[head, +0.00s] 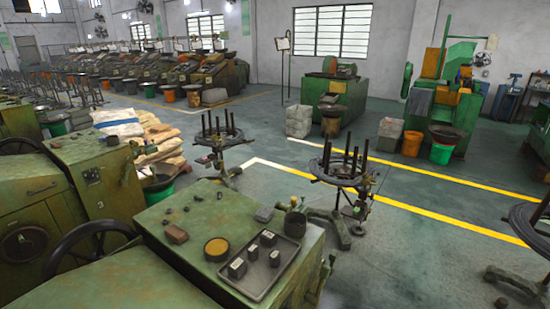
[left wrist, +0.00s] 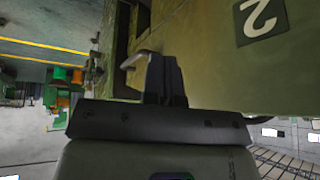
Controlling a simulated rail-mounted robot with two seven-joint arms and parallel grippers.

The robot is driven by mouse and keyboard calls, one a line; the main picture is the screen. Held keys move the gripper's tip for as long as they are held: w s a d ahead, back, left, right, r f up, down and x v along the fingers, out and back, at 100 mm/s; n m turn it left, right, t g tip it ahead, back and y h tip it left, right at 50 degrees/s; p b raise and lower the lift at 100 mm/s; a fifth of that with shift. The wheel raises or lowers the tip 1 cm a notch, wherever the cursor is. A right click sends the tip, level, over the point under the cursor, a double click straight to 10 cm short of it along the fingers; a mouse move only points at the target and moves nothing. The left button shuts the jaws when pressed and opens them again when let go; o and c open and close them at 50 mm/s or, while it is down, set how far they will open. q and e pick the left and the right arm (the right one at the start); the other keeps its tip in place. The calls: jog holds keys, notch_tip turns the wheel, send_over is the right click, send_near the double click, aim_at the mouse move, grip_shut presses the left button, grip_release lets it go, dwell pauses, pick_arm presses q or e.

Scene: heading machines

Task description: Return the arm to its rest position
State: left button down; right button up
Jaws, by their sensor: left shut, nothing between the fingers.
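My left gripper (left wrist: 164,62) shows in the left wrist view as two dark fingers close together, shut with nothing between them. It is close to a green machine side (left wrist: 215,80) that carries a dark plate with a white number 2 (left wrist: 261,17). A bent metal handle (left wrist: 137,60) shows just left of the fingertips; I cannot tell whether they touch it. Neither gripper shows in the head view, and my right gripper is in no view.
A green machine top (head: 165,215) in front holds a grey tray (head: 278,275) with small metal blocks, a yellow-topped round tin (head: 216,249) and a dark cup (head: 295,222). A handwheel (head: 90,240) stands at its left. Wire stands (head: 345,175) are beyond; open floor (head: 420,260) lies right.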

pick_arm(q)
jog(key=s+f+g, duration=0.2)
jog(key=s+f, duration=0.4)
jog(key=s, duration=0.2)
notch_tip(320, 180, up, 29)
jog(key=p, duration=2.7)
jog(key=shift+w, duration=0.3)
jog(key=shift+d+f, duration=0.1)
